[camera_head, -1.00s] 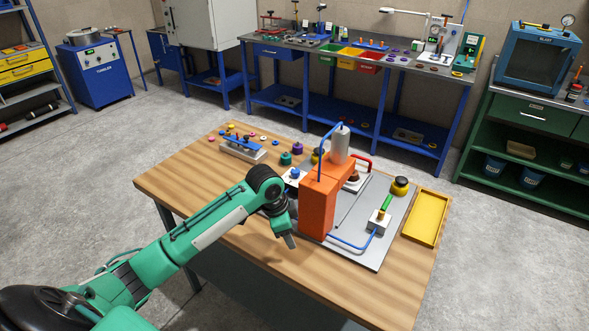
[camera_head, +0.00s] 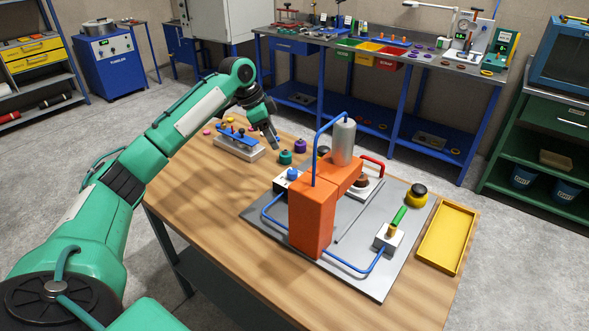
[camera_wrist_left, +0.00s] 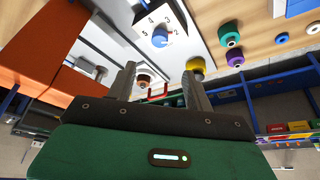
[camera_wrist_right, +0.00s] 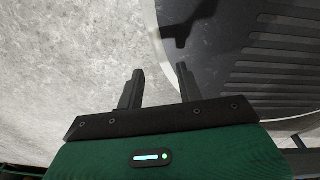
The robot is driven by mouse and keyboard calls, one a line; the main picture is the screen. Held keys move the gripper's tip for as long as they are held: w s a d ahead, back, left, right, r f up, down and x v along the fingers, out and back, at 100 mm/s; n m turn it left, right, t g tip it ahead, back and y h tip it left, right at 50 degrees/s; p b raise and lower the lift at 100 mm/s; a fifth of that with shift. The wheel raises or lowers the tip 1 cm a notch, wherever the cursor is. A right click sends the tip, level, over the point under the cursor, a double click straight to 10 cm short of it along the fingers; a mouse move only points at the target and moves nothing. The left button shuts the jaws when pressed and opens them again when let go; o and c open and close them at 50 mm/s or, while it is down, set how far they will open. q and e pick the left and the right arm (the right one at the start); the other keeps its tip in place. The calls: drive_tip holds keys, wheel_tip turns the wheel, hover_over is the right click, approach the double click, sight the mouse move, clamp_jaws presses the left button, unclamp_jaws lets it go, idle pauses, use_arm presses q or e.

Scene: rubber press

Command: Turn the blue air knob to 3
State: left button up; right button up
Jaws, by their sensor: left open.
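The blue air knob (camera_head: 292,174) sits on a white block on the grey plate, left of the orange press (camera_head: 313,215). In the left wrist view the blue knob (camera_wrist_left: 160,38) shows on its white dial plate (camera_wrist_left: 172,15) with printed numbers around it. The knob's exact setting is too small to tell. My left gripper (camera_head: 275,145) is above the far part of the table, behind the knob and apart from it. In the left wrist view its fingers (camera_wrist_left: 158,75) are spread with nothing between them. My right gripper (camera_wrist_right: 157,80) is open and empty, over the floor.
Teal (camera_head: 285,157) and purple (camera_head: 300,146) round pieces stand behind the knob. A white block with a blue bar (camera_head: 238,142) is at the table's far left. A blue hose (camera_head: 321,145) arches over the press. A yellow tray (camera_head: 447,238) lies right; the table's near left is clear.

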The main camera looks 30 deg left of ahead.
use_arm(q)
approach(292, 171)
drive_tip(key=p+x, duration=0.2)
drive_tip(key=x, duration=0.5)
drive_tip(key=shift+w+d+f, duration=0.1)
drive_tip(key=shift+w+f, duration=0.05)
drive_tip(key=shift+f, duration=0.15)
drive_tip(key=shift+w+d+f, duration=0.1)
drive_tip(key=shift+f, duration=0.4)
drive_tip(key=shift+d, duration=0.1)
drive_tip(key=c, duration=1)
drive_tip(key=shift+o, duration=0.2)
use_arm(e)
drive_tip(key=shift+s+d+r, duration=0.25)
drive_tip(key=shift+s+r, duration=0.9)
drive_tip(key=shift+r, duration=0.05)
